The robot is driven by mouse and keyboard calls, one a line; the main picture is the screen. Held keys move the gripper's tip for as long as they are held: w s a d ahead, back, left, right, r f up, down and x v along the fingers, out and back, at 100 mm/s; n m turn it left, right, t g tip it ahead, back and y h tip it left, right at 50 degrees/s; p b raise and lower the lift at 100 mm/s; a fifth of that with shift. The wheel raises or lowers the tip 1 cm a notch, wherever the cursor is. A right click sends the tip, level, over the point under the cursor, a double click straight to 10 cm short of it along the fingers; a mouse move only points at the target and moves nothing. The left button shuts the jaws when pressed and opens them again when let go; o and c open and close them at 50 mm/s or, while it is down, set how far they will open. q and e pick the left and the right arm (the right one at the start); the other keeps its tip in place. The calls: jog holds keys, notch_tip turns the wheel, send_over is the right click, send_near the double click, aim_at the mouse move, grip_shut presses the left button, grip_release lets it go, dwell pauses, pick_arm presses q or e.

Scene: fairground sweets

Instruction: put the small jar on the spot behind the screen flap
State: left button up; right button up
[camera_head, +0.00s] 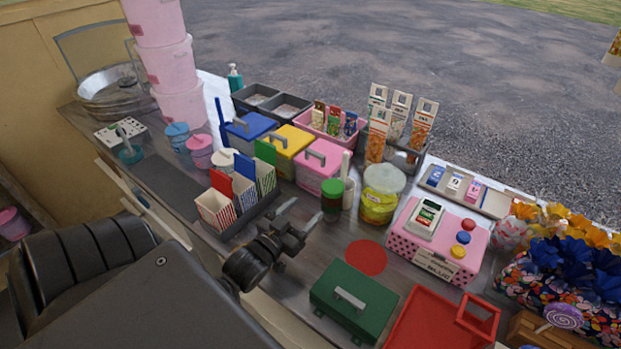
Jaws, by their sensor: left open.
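A small jar (331,205) with a green lid and dark reddish contents stands upright on the counter near the middle. A flat red round spot (367,257) lies on the counter to its lower right, with nothing on it. I cannot tell for certain which thing is the screen flap; a red panel with a raised handle (412,325) is at the bottom right. My left gripper (302,214) is open and empty, just left of the jar, its fingers pointing toward it and apparently apart from it. My right gripper is out of view.
A green lidded box (352,303) stands just in front of the spot. A yellow jar (380,193) and a pink dotted box (437,240) stand behind and right. A striped carton holder (237,198) is left of my gripper. Lidded coloured bins (318,166) stand behind the small jar.

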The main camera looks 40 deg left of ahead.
pick_arm(q)
jog(key=w+a+r+m+g+h+b, duration=0.2)
jog(key=w+a+r+m+h, duration=0.25)
jog(key=r+m+h, duration=0.35)
jog(key=n+g+y, duration=0.2)
jog(key=n+g, duration=0.1)
jog(key=g, duration=0.1)
send_near(324, 189)
jog(key=shift+h, duration=0.3)
jog(key=x, duration=0.5)
jog(key=shift+w+p, duration=0.35)
jog(key=shift+f+p+x, duration=0.15)
jog(key=shift+p+x, duration=0.05)
jog(key=shift+x, duration=1.3)
jog(key=shift+f+p+x, duration=0.1)
jog(key=shift+p+x, duration=0.1)
jog(key=shift+x, duration=1.3)
jog(key=shift+s+a, duration=0.1)
jog(key=shift+s, duration=0.05)
jog(key=shift+c, duration=1)
grip_shut()
